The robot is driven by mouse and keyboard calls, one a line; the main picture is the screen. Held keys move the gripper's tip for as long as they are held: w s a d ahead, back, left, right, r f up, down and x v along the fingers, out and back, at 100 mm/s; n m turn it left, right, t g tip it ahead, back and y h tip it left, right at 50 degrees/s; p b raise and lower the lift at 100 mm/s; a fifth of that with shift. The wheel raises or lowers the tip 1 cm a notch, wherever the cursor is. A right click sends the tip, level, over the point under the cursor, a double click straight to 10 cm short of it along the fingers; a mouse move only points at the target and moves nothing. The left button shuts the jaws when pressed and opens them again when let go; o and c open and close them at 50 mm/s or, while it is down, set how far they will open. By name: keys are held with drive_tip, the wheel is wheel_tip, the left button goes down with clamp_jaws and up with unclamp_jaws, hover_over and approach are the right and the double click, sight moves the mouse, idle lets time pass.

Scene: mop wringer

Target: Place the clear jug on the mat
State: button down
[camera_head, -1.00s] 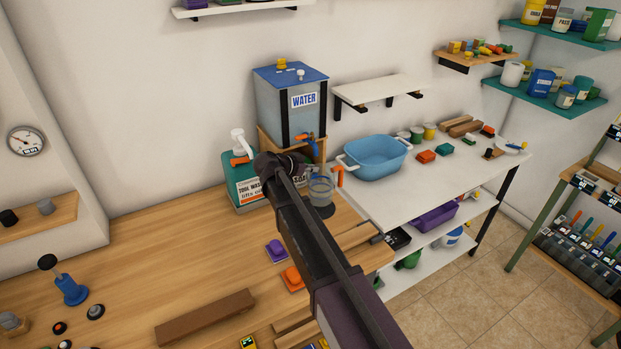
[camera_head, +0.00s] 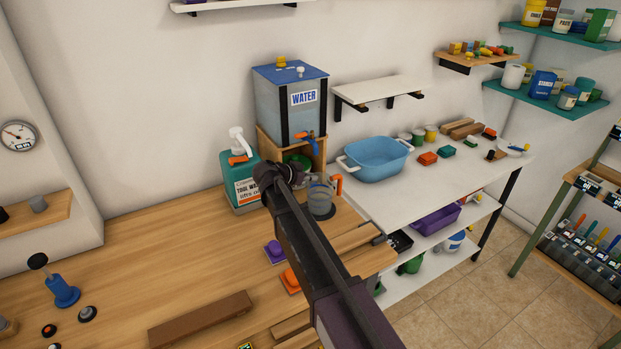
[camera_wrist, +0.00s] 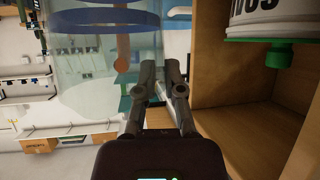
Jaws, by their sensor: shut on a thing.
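The clear jug (camera_head: 319,190), with blue rings and an orange handle (camera_head: 337,184), is upright at the right end of the wooden bench. It also fills the upper left of the wrist view (camera_wrist: 85,55). The dark round mat (camera_head: 322,214) shows below the jug; I cannot tell whether the jug touches it. My gripper (camera_wrist: 160,68) is shut on the jug at its side. My wrist and arm hide the fingers in the head view.
The blue water tank (camera_head: 283,105) stands on a wooden stand behind the jug, its tap close above. A green tool-wash bottle (camera_head: 237,182) stands left of my wrist. A white table with a blue basin (camera_head: 374,160) is to the right.

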drive_tip(key=shift+f, duration=0.2)
drive_tip(key=c, duration=0.7)
unclamp_jaws()
drive_tip(key=shift+c, duration=0.2)
drive_tip(key=shift+r, duration=0.25)
drive_tip(key=shift+s+a+r+p, duration=0.35)
drive_tip(key=shift+p, duration=0.15)
drive_tip(key=p+v, duration=0.5)
drive_tip(key=v, duration=0.5)
drive_tip(key=shift+s+a+r, duration=0.15)
drive_tip(key=shift+s+a, duration=0.05)
drive_tip(key=shift+d, duration=0.1)
